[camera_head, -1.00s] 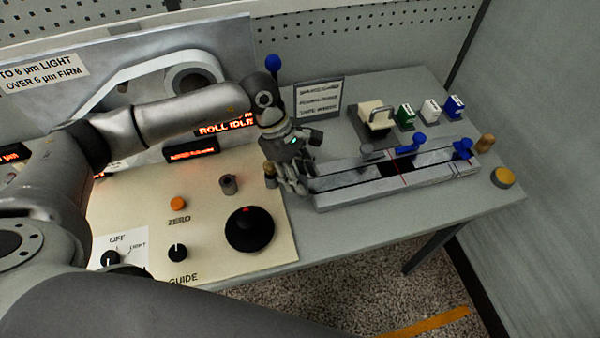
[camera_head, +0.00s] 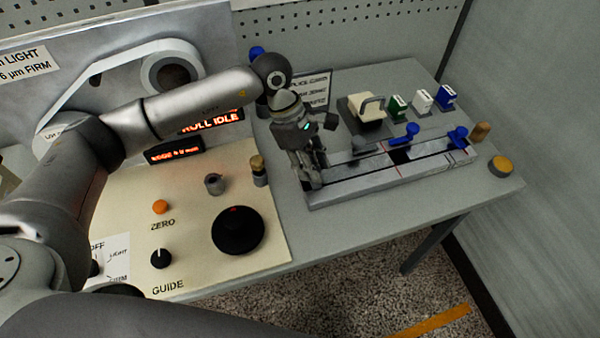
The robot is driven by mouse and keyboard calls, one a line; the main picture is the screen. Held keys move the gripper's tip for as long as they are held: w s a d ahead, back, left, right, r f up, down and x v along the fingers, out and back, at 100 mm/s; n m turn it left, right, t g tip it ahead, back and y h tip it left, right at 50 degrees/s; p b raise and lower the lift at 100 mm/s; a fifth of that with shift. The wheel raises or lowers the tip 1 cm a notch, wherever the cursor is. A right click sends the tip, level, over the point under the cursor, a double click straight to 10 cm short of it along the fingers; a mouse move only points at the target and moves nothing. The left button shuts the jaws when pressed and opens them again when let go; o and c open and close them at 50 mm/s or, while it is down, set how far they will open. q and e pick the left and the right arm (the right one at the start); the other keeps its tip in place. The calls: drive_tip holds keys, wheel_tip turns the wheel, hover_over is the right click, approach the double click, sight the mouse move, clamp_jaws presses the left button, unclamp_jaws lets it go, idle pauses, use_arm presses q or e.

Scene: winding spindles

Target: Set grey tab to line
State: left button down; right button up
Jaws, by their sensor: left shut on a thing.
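My left gripper (camera_head: 312,182) is at the left end of the long grey track (camera_head: 350,193), pointing down. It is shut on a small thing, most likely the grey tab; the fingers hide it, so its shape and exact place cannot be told. A thin red line (camera_head: 398,178) crosses the track right of the gripper, near a dark patch, with clear track between. My right gripper is not in view.
Behind are a cream block (camera_head: 362,108) and green, white and blue blocks. A control panel (camera_head: 190,220) with a black dial (camera_head: 238,230) lies left.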

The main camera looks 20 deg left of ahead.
use_arm(q)
drive_tip(key=shift+d+r, duration=0.1)
drive_tip(key=shift+w, duration=0.1)
drive_tip(key=c, duration=1.5)
unclamp_jaws()
drive_tip(key=o, duration=0.4)
drive_tip(key=shift+d, duration=0.15)
drive_tip(key=shift+c, duration=0.2)
drive_tip(key=shift+r, duration=0.1)
drive_tip(key=v, duration=1.1)
drive_tip(key=shift+a+r, duration=0.25)
drive_tip(key=shift+r, duration=0.05)
drive_tip(key=shift+w, duration=0.15)
